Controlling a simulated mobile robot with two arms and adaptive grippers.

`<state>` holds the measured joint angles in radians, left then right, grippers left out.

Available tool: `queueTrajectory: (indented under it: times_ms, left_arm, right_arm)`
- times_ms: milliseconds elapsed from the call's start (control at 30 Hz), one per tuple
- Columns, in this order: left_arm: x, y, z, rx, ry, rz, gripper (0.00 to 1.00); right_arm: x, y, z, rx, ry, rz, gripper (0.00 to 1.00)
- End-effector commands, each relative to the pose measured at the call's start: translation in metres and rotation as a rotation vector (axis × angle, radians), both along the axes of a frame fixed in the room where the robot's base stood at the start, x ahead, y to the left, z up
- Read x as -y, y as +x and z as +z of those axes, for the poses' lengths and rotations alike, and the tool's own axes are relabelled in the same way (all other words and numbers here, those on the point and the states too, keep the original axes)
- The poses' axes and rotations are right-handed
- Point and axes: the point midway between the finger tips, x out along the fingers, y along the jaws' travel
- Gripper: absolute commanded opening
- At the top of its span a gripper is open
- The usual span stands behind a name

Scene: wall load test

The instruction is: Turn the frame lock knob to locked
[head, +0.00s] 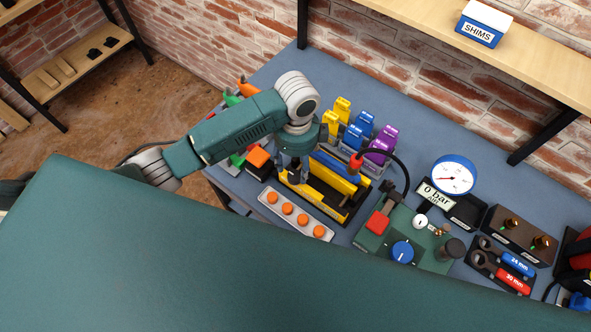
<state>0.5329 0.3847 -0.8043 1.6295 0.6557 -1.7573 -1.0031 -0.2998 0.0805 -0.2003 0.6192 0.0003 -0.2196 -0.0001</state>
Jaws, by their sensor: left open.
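The frame (355,205), yellow and black, stands on the blue-grey bench, with a blue cylinder lying in it. No frame lock knob can be made out for sure; part of the frame is hidden behind my left gripper. My left gripper (292,180) points down over the frame's left end. It is open, its fingers small and close to the yellow part; I cannot tell whether they touch it. A blue knob (402,251) with a white mark sits on a green unit to the right. My right gripper is out of view.
A grey strip with several orange buttons (287,208) lies in front of the frame. Yellow, blue and purple blocks (362,125) stand behind it. A black hose arches to the right, near a gauge (453,175) reading 0 bar. A large green surface covers the bottom.

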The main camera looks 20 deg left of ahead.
Motion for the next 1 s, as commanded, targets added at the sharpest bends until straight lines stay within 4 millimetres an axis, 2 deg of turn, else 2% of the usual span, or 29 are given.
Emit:
queueTrajectory:
  times_ms: [33,200,400,567,1000]
  left_arm:
    - [0.0,0.002,0.013,0.007,0.0,-0.001,0.51]
    - [0.001,0.003,0.048,0.005,-0.002,-0.001,0.51]
    - [0.002,0.003,0.073,0.004,-0.002,-0.001,0.51]
    - [0.002,0.003,0.078,0.003,-0.001,-0.001,0.51]
    - [0.002,0.002,0.078,0.002,-0.001,-0.001,0.51]
  right_arm:
    - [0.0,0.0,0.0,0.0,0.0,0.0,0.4]
    - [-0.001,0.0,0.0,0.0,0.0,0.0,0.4]
    - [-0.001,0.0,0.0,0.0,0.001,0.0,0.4]
    - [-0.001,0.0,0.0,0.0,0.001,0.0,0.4]
    - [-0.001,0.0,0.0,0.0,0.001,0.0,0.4]
